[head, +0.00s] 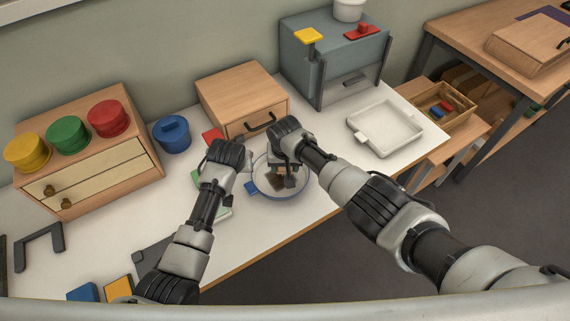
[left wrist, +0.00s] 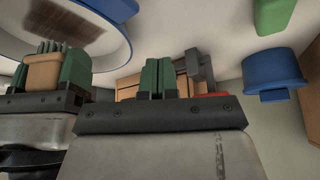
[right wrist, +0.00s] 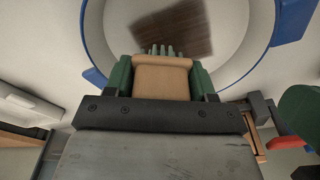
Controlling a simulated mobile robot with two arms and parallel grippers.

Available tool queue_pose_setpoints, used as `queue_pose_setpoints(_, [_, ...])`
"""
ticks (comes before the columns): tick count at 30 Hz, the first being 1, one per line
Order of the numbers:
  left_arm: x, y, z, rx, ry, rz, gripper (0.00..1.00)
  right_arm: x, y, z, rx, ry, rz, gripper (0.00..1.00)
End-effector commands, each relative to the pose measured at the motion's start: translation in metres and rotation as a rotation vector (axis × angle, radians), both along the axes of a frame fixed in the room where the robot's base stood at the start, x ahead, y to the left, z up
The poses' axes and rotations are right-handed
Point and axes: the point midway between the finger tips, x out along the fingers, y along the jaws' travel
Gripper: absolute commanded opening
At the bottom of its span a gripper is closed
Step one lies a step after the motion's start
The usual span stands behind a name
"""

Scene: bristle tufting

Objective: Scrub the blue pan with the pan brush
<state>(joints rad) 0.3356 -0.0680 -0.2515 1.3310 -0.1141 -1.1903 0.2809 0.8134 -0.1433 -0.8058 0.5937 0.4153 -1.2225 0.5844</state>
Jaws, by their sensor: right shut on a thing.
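The blue pan (head: 307,187), pale inside with a blue rim, lies on the white table; its rim also shows in the right wrist view (right wrist: 95,45). A brown patch (right wrist: 172,27) covers part of its floor. My right gripper (right wrist: 162,72) is shut on the pan brush (right wrist: 162,80), a tan block with green bristles, and holds it over the pan beside the patch. Whether the bristles touch the pan is unclear. My left gripper (left wrist: 158,78) is shut and empty, left of the pan; its fingertips are hidden in the head view.
Behind stand a wooden drawer box (head: 238,92), a blue lidded pot (head: 172,134) and a grey cabinet (head: 335,50). A wooden unit (head: 100,170) with coloured lidded pots is at the left. A white tray (head: 386,129) lies at the right. Bare table separates tray and pan.

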Motion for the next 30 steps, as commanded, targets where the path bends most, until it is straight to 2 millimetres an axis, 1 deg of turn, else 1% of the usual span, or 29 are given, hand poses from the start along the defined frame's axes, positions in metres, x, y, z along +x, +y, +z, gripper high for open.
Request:
queue_pose_setpoints(16, [-0.0001, -0.0001, -0.0003, 0.000, 0.000, 0.000, 0.00, 0.0001, 0.0001, 0.0002, 0.000, 0.000, 0.000, 0.36])
queue_pose_setpoints(30, [0.0000, -0.0001, -0.0092, 0.000, 0.001, 0.000, 0.00, 0.0001, 0.0001, 0.0002, 0.000, 0.000, 0.000, 0.36])
